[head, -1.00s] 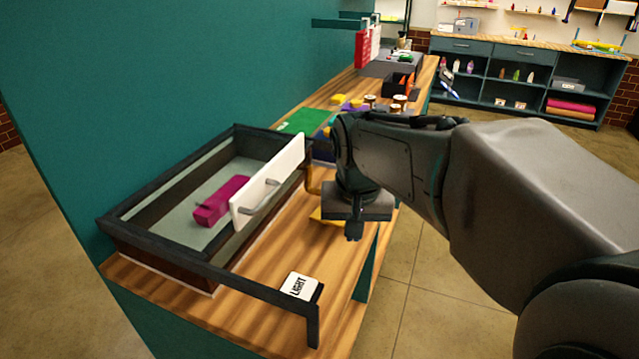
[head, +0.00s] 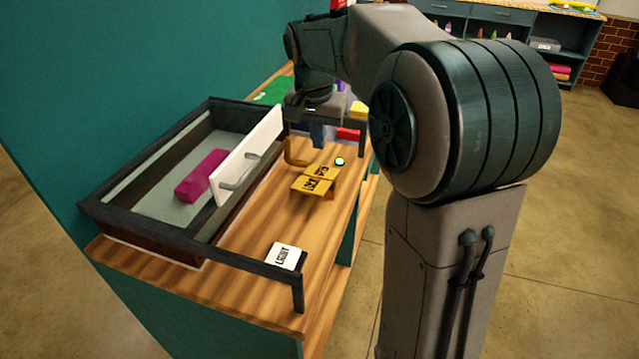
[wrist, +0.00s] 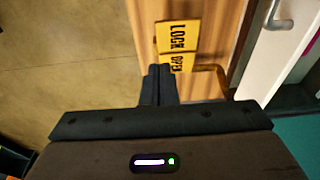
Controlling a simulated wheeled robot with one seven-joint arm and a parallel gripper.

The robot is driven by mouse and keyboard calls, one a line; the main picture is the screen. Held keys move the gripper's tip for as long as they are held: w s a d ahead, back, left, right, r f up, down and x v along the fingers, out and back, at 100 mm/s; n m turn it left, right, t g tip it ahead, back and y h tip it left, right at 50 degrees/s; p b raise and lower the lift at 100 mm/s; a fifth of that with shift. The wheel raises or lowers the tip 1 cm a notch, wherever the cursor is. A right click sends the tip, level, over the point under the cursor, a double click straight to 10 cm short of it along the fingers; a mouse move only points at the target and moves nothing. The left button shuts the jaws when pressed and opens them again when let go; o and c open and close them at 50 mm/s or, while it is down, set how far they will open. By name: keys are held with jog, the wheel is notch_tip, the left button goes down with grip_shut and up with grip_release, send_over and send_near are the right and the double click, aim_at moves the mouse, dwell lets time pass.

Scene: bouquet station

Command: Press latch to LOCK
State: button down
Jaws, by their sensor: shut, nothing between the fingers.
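The brass-coloured latch lever (head: 297,160) sticks out beside the white panel of the dark-framed case. In the wrist view the lever (wrist: 208,68) points toward the OPEN plate (wrist: 182,63), at that plate's end. The yellow LOCK plate (wrist: 178,36) lies beyond it, farther from my gripper. Both yellow plates (head: 313,181) also show in the head view, their words hard to read there. My gripper (head: 317,143) is shut and empty, pointing down behind the lever and plates. In the wrist view its fingertips (wrist: 160,70) overlap the near edge of the OPEN plate; contact cannot be told.
The case (head: 190,237) holds a magenta block (head: 202,176) behind the white panel (head: 247,155) with its grey handle. A LIGHT box (head: 285,256) sits at the front. A small round button (head: 339,162) is right of the plates. The wooden counter between is clear.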

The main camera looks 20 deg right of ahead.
jog(key=p, duration=0.2)
send_near(320, 194)
jog(key=f, duration=0.1)
jog(key=w+f, duration=0.1)
jog(key=f, duration=0.1)
jog(key=d+f, duration=0.1)
jog(key=f, duration=0.1)
jog(key=shift+w+f, duration=0.1)
jog(key=shift+w, duration=0.15)
jog(key=shift+s+a+f, duration=0.1)
jog(key=shift+f, duration=0.5)
jog(key=shift+f+b, duration=0.2)
jog(key=shift+b, duration=0.4)
jog(key=shift+s+f+b, duration=0.1)
jog(key=shift+b, duration=0.25)
jog(key=shift+a, duration=0.1)
